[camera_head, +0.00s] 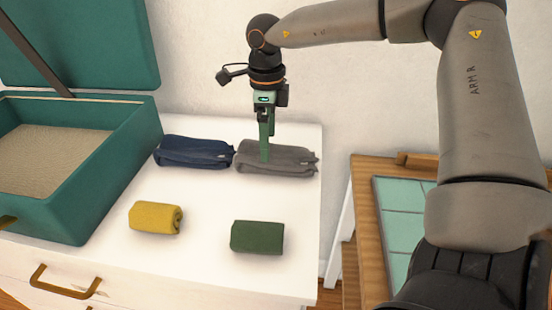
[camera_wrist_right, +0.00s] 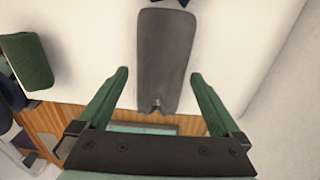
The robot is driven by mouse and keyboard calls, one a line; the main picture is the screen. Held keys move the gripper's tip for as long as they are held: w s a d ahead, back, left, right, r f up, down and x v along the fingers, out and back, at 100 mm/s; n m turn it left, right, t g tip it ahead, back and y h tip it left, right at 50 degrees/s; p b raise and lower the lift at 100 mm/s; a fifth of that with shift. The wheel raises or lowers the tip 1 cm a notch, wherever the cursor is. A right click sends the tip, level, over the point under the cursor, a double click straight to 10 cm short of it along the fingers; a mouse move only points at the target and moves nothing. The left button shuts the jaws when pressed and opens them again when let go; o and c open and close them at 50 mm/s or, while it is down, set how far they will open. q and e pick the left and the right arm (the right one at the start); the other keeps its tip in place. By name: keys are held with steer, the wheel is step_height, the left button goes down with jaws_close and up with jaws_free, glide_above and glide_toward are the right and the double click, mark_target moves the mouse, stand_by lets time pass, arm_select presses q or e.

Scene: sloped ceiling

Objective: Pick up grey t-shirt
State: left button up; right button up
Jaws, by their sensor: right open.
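The grey t-shirt (camera_head: 290,160) lies folded into a long bundle at the back right of the white dresser top. My right gripper (camera_head: 265,155) points down over it in the head view, its fingers covering part of the shirt. In the right wrist view the grey t-shirt (camera_wrist_right: 166,60) runs lengthwise, its near end between the two open green fingers (camera_wrist_right: 160,75). The fingers stand apart on either side, with gaps between them and the shirt. I cannot tell their exact height above the dresser. My left gripper is not in view.
A folded navy garment (camera_head: 194,152) lies close to the shirt's left. A yellow roll (camera_head: 156,217) and a green roll (camera_head: 257,237) lie in front. An open teal case (camera_head: 125,150) stands at the left. A wooden piece with a tiled top (camera_head: 400,205) is at the right.

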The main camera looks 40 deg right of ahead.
steer(key=shift+d+f, duration=0.2)
steer(key=shift+f, duration=2.55)
steer(key=shift+c, duration=0.2)
steer(key=c, duration=1.1)
steer(key=shift+r, duration=0.15)
